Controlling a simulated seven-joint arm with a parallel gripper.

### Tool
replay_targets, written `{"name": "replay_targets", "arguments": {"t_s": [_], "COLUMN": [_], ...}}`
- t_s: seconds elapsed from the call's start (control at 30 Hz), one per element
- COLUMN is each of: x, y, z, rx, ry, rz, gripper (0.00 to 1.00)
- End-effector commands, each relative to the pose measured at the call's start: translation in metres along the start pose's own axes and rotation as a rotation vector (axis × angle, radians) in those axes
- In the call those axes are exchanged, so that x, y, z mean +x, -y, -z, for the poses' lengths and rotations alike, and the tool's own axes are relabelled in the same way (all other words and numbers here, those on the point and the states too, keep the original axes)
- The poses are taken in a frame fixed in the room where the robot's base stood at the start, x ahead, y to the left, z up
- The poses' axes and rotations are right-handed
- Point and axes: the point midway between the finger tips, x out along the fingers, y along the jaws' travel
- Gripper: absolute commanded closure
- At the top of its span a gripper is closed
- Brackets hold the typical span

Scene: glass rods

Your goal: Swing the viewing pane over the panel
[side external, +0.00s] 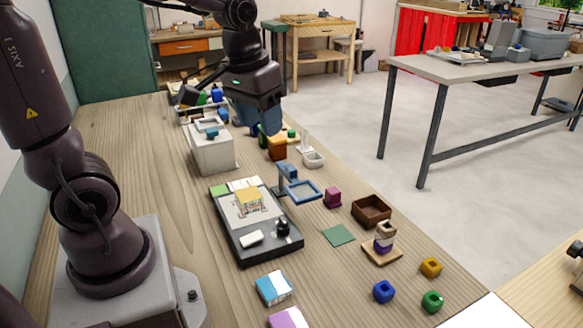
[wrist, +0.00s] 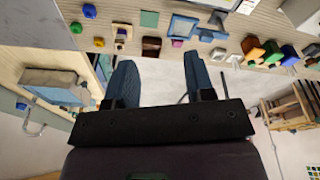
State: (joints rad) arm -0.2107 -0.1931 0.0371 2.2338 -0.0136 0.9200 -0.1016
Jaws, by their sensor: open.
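The viewing pane (side external: 303,191) is a blue square frame on a blue stand, standing just right of the panel (side external: 246,240). The frame reaches out to the right, away from the panel. The blue frame also shows near the top of the wrist view (wrist: 181,27). My gripper (side external: 259,120) is open and empty, raised behind the panel and pane and apart from both. Its two blue fingers stand wide apart in the wrist view (wrist: 160,78).
A white box (side external: 211,155) stands behind the panel. Several coloured blocks lie in front. Bare wood lies left of the panel.

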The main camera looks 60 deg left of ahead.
Motion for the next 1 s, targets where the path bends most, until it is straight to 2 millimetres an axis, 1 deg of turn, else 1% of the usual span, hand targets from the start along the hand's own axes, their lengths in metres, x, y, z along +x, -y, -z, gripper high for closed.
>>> {"name": "replay_targets", "arguments": {"t_s": [0.03,0.17,0.2,0.3,0.4,0.5,0.57,0.6,0.7,0.83,0.93,1.0], "x": [0.012,0.041,0.051,0.078,0.102,0.12,0.121,0.117,0.11,0.113,0.121,0.132], "y": [0.009,0.033,0.042,0.063,0.084,0.099,0.102,0.102,0.102,0.101,0.101,0.102], "z": [0.016,0.054,0.065,0.09,0.112,0.132,0.144,0.151,0.158,0.155,0.153,0.151], "rx": [-0.078,-0.3,-0.372,-0.556,-0.736,-0.912,-1.007,-1.056,-1.151,-1.21,-1.215,-1.214], "ry": [0.038,0.108,0.128,0.165,0.187,0.185,0.168,0.151,0.13,0.133,0.135,0.138], "rz": [0.011,0.039,0.049,0.078,0.108,0.133,0.138,0.136,0.134,0.141,0.143,0.144], "gripper": [0.51,0.51,0.51,0.51,0.51,0.51,0.51,0.51,0.51,0.51,0.51,0.51]}}
